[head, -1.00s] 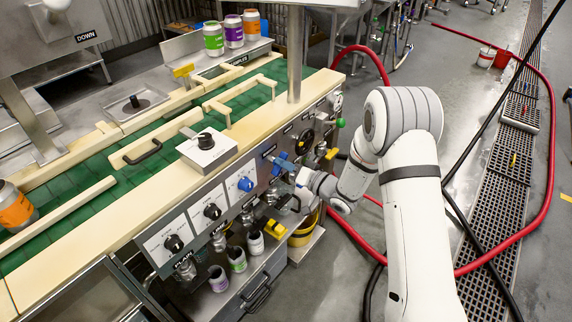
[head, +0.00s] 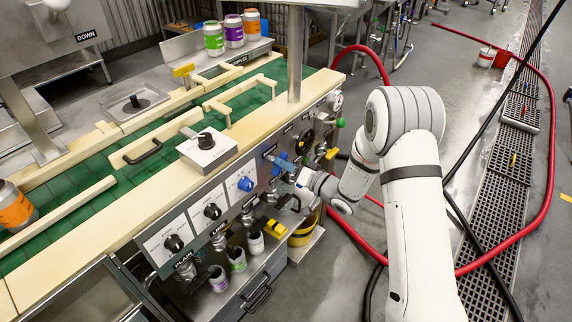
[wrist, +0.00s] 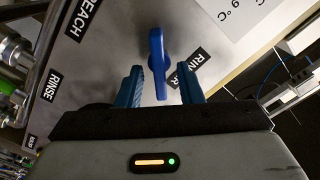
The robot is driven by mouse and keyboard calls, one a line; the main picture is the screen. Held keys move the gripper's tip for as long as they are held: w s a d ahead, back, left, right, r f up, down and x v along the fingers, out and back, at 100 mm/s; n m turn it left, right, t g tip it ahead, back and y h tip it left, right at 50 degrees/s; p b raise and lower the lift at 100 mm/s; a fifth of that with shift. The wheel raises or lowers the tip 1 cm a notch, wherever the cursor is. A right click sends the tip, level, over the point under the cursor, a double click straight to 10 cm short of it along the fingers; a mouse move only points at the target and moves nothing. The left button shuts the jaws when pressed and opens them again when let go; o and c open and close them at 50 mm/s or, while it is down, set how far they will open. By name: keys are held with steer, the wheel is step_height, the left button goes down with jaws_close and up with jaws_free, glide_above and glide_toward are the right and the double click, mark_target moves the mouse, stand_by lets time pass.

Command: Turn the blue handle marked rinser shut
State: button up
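The blue handle (wrist: 157,62) shows in the wrist view on a grey panel, beside a black label partly covered by a finger, with letters like "RIN" and "R" visible. My gripper (wrist: 161,84) is open, with one blue finger on each side of the handle's near end. Gaps show between the handle and both fingers, so they do not appear to touch it. In the head view, my gripper (head: 284,180) is at the machine's front panel, by blue parts that are too small to separate clearly.
A blue knob (head: 245,184) and black knobs (head: 212,211) sit left along the panel. A yellow part (head: 274,228) and open jars (head: 237,259) are below. A black handwheel (head: 307,141) is to the right. "RINSE" and "PEACH" labels lie left in the wrist view.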

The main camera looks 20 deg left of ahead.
steer(key=v, duration=0.7)
steer(key=shift+d+b, duration=0.2)
steer(key=shift+b, duration=0.15)
steer(key=shift+o, duration=0.4)
steer(key=shift+s, duration=0.1)
